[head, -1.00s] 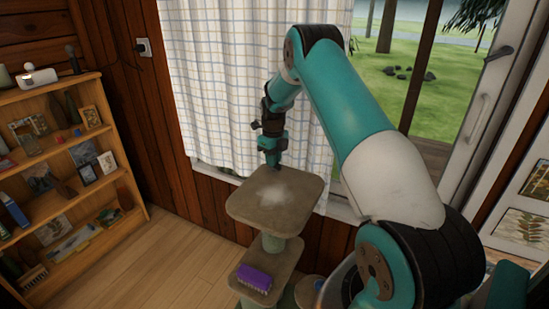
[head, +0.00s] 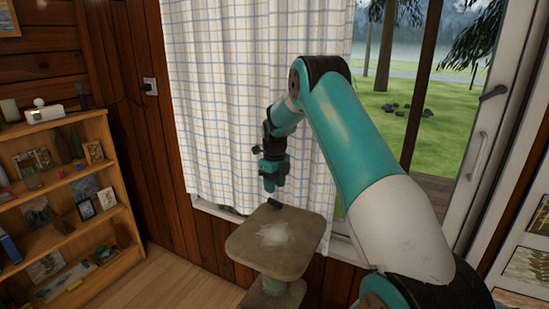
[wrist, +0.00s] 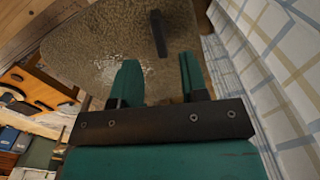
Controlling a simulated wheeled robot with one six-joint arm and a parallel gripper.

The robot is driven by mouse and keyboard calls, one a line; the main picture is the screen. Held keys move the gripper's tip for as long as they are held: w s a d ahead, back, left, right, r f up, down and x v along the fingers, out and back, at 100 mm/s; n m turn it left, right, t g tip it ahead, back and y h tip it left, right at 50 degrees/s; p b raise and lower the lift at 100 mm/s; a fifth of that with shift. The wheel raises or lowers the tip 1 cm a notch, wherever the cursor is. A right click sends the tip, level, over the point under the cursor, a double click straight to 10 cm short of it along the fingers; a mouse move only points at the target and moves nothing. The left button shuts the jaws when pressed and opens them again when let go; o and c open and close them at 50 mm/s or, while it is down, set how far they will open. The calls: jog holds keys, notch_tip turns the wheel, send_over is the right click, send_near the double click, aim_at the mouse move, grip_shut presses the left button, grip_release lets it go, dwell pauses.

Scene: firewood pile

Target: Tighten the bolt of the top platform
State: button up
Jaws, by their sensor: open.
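The top platform (head: 295,258) is a square, brown carpeted board with rounded corners and a pale worn patch, on a post. It also fills the upper part of the wrist view (wrist: 100,45). A short dark bar (wrist: 158,33) shows at the platform beyond my fingertips; it also shows at the platform's far edge in the head view (head: 274,204). I cannot tell if it is the bolt or a tool. My gripper (head: 270,188) hangs above that far edge. In the wrist view its two teal fingers (wrist: 160,75) are apart with nothing between them.
A checked curtain (head: 240,100) hangs close behind my gripper, beside a glass door (head: 440,120). A wooden bookshelf (head: 115,170) with small objects stands at the left. Wooden floor (head: 185,285) is bare between shelf and platform.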

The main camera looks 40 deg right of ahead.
aim_at(274, 198)
notch_tip(274, 198, up, 12)
jog(key=shift+r+b, duration=0.25)
jog(key=shift+b, duration=0.1)
jog(key=shift+w, duration=0.1)
jog(key=s+a+r+n, duration=0.2)
jog(key=s+a+n, duration=0.1)
jog(key=a+n, duration=0.45)
jog(key=s+a+r+n+t+y, duration=0.1)
jog(key=s+a+r+n, duration=0.15)
jog(key=a+n, duration=0.5)
jog(key=s+a+r+n, duration=0.1)
jog(key=s+a+n, duration=0.3)
jog(key=a, duration=0.5)
jog(key=s+a+n+y, duration=0.1)
jog(key=s+a+n, duration=0.6)
jog(key=s+n, duration=0.4)
jog(key=s+a+f+n+g+y, duration=0.1)
jog(key=s+a+n+y, duration=0.1)
jog(key=s+a+n, duration=0.6)
jog(key=s+n, duration=0.4)
jog(key=shift+s+a+p, duration=0.2)
jog(key=shift+s+p, duration=0.1)
jog(key=shift+p, duration=0.05)
jog(key=shift+f, duration=0.1)
